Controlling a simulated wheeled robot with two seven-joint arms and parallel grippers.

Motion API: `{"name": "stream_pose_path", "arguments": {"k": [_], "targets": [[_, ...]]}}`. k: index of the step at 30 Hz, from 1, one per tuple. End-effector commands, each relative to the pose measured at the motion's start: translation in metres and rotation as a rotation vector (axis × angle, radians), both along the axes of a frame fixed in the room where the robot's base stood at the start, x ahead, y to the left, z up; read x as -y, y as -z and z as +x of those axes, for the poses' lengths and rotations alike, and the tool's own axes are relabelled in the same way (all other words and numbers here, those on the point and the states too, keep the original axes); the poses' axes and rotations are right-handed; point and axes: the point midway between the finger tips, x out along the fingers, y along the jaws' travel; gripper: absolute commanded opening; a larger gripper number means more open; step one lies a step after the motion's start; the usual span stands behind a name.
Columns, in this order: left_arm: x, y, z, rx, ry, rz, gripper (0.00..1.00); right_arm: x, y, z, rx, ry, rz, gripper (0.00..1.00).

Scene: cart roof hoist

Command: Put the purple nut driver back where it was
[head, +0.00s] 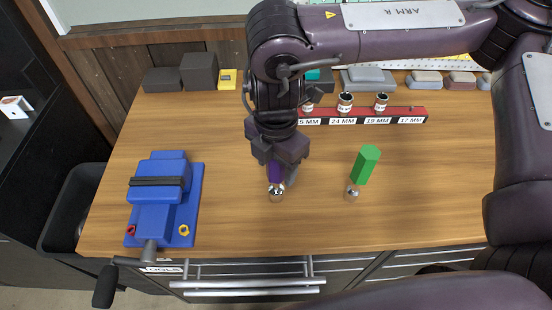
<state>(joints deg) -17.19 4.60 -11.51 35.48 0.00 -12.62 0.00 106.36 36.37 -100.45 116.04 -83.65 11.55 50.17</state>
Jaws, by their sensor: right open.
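The purple nut driver (276,174) stands on the wooden workbench near the middle, with its silver socket end at the bottom. My right gripper (281,165) is directly above it, open, with its fingers around the purple handle. The upper part of the handle is hidden by the gripper. A green nut driver (367,165) stands to the right, its silver end toward the front. My left gripper is not in view.
A red socket rail (405,115) with size labels and several sockets lies behind, partly hidden by my arm. A blue vise (160,205) is at the left. Dark blocks (198,70) and a yellow box (227,79) stand at the back. The bench front right is clear.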

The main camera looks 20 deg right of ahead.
Motion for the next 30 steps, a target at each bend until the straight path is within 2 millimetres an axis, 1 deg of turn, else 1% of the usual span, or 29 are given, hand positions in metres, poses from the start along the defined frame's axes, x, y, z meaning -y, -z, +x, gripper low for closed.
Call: {"name": "stream_pose_path", "arguments": {"k": [2,5,8,15,21,25,30], "targets": [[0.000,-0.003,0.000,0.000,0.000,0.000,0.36,0.000,-0.004,0.000,0.001,0.000,0.000,0.54],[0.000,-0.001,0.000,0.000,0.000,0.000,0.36,0.000,-0.012,0.001,0.004,-0.001,0.000,0.54],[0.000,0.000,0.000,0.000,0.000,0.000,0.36,0.000,-0.028,0.001,0.007,-0.001,-0.001,0.54],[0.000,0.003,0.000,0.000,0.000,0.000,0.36,0.000,-0.076,0.002,0.009,0.000,-0.001,0.54],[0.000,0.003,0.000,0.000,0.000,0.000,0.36,0.000,-0.108,0.001,0.005,0.001,-0.001,0.54],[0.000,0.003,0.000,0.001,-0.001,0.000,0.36,0.000,-0.119,0.001,0.002,0.000,0.000,0.54],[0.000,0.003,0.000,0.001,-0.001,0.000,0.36,0.000,-0.123,0.000,0.000,-0.001,0.000,0.54]]}}
